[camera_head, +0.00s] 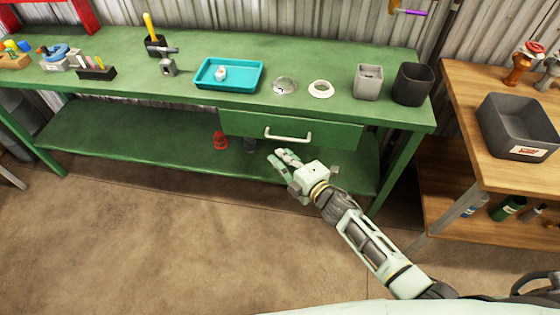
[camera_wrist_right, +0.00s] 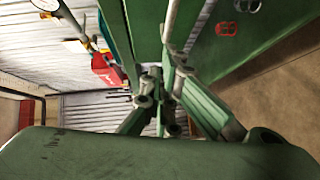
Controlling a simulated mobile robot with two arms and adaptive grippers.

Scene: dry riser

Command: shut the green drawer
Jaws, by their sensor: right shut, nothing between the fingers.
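The green drawer (camera_head: 240,124) sits under the top of the green workbench, with a pale bar handle (camera_head: 288,137) across its front. I cannot tell from here whether a small gap stands behind its front. My right gripper (camera_head: 278,156) is shut and empty, just below and in front of the handle, its fingers pointing toward the bench. Contact with the drawer cannot be made out. In the right wrist view the gripper's fingers (camera_wrist_right: 162,95) show close to the green drawer front (camera_wrist_right: 147,28). My left gripper is in neither view.
The workbench top (camera_head: 320,58) carries a teal tray (camera_head: 205,84), a glass dish, a tape roll and two cups. A red item (camera_head: 220,141) stands on the lower shelf. A wooden table (camera_head: 470,95) with a grey bin (camera_head: 520,145) stands right. The floor in front is clear.

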